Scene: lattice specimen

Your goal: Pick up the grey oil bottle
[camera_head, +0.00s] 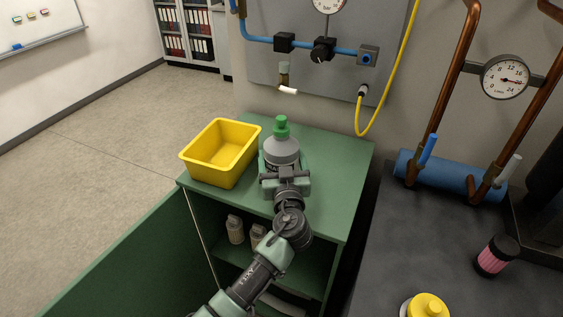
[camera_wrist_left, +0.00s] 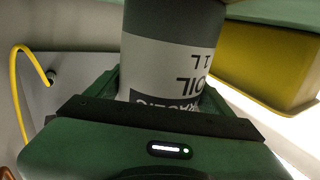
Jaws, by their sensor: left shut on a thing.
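The grey oil bottle (camera_head: 282,151) has a green cap and is upright over the top of the green cabinet (camera_head: 335,165). My left gripper (camera_head: 284,168) is shut on its body from the near side. In the left wrist view the bottle (camera_wrist_left: 172,62) fills the space between the fingers of the gripper (camera_wrist_left: 160,92), and its label lettering reads upside down. The gripper hides the bottle's lower part in the head view, so I cannot tell whether its base touches the cabinet top. My right gripper is not in view.
A yellow bin (camera_head: 228,180) stands left of the bottle on the cabinet. The open cabinet below holds pale bottles (camera_head: 235,229). A yellow hose (camera_head: 371,128) and blue pipe (camera_head: 300,44) are on the wall behind. A dark bench (camera_head: 430,245) with a yellow-capped item (camera_head: 428,306) lies to the right.

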